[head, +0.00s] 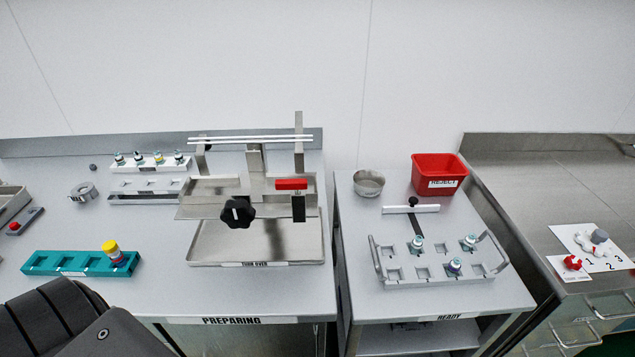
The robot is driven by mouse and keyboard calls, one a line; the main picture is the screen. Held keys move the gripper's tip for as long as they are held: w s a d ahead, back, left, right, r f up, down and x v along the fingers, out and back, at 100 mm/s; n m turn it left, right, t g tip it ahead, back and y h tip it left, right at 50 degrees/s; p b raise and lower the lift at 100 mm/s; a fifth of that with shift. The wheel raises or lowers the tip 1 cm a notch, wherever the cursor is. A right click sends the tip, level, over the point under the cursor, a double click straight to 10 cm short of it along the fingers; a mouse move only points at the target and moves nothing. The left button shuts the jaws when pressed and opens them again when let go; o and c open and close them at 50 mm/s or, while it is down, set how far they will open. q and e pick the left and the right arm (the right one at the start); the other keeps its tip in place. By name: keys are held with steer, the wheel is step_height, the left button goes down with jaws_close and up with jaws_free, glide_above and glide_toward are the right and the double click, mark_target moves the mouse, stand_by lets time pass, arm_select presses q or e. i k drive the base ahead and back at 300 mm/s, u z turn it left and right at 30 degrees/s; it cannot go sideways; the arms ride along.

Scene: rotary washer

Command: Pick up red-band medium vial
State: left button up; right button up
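Several small vials (158,159) stand in the white rack at the back left. A wire-handled tray (433,281) on the READY table holds 3 vials, one at the middle front (455,266), with pale caps. My dark left arm fills the lower left corner, in front of the teal rack. Neither gripper is in view.
A metal press with a black knob (238,212) and red handle (291,184) stands on the PREPARING table over a tray (310,253). A red REJECT bin (440,171) and metal cup (368,183) stand behind the READY tray. A gap separates the tables.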

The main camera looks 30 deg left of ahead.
mark_target(119, 260)
steer(key=u, duration=2.4)
